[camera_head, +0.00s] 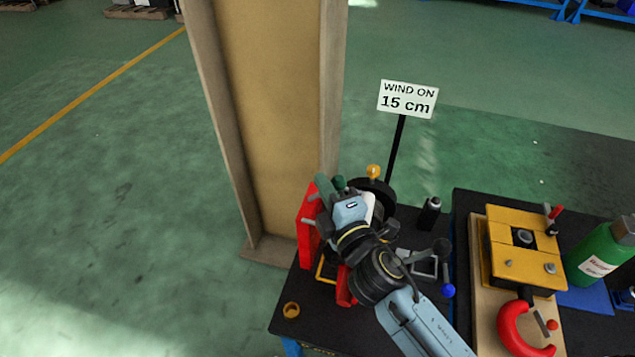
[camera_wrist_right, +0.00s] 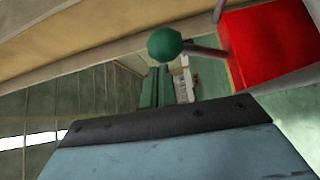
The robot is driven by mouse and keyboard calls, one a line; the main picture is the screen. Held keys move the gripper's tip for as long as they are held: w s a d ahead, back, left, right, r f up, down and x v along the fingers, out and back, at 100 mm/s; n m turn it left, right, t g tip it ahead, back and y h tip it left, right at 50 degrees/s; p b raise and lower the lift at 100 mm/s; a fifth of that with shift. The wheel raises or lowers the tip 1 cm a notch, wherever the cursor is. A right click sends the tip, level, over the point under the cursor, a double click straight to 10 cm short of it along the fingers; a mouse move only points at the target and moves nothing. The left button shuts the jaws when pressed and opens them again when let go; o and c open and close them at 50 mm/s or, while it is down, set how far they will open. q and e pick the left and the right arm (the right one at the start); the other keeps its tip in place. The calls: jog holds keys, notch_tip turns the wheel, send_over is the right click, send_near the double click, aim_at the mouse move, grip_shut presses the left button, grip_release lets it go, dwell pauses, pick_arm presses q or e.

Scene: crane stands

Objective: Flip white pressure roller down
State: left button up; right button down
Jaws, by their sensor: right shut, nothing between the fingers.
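My right gripper (camera_head: 323,190) is at the red-framed stand on the black table, its fingers together and empty. In the right wrist view its dark green fingers (camera_wrist_right: 156,88) show beyond the wrist housing. A green ball knob (camera_wrist_right: 165,45) on a grey rod stands close to the fingers in that view, apart from them. The rod leads to a red block (camera_wrist_right: 268,42). A small white part (camera_head: 369,207), perhaps the white pressure roller, shows beside my wrist in the head view. My wrist covers most of it, so its tilt cannot be told. My left gripper is not in view.
A tall wooden post (camera_head: 265,120) stands behind the stand. A sign (camera_head: 408,99) reads "WIND ON 15 cm". The floor at left is clear.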

jog(key=shift+s+d+f, duration=0.1)
jog(key=shift+d, duration=0.05)
dwell(0.5)
notch_tip(320, 180, up, 10)
jog(key=p, duration=0.3)
dwell(0.6)
